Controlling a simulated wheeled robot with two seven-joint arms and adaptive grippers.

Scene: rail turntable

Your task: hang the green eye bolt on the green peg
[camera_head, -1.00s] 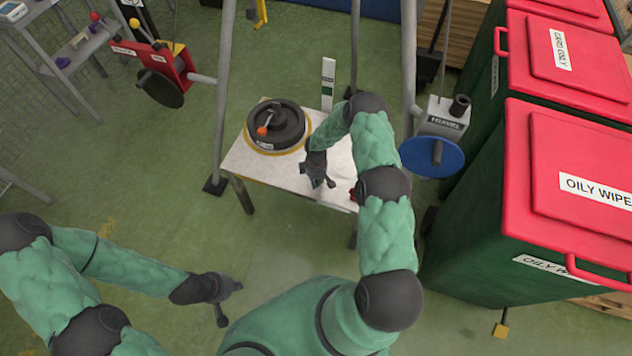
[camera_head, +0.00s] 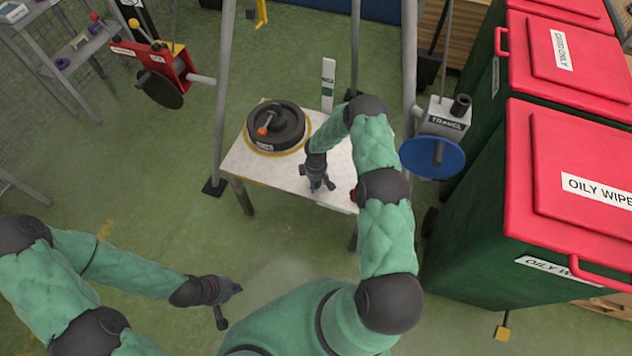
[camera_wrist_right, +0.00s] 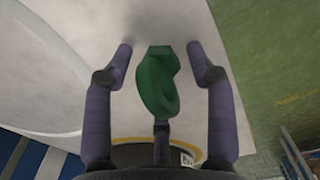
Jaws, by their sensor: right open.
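The green eye bolt (camera_wrist_right: 158,82) lies over the white tabletop in the right wrist view, its ring towards the wrist. My right gripper (camera_wrist_right: 160,62) is open, with a finger on each side of the eye bolt and visible gaps between. In the head view my right gripper (camera_head: 320,187) points down over the right part of the white table (camera_head: 248,165); the eye bolt cannot be made out there. My left gripper (camera_head: 230,303) is at lower left, away from the table, its fingers apart and empty. I cannot make out a green peg.
A black round turntable (camera_head: 284,122) with an orange knob sits on the table's left part. Grey frame legs (camera_head: 225,90) flank the table. A blue wheel (camera_head: 432,158) and red-lidded bins (camera_head: 570,220) stand at right.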

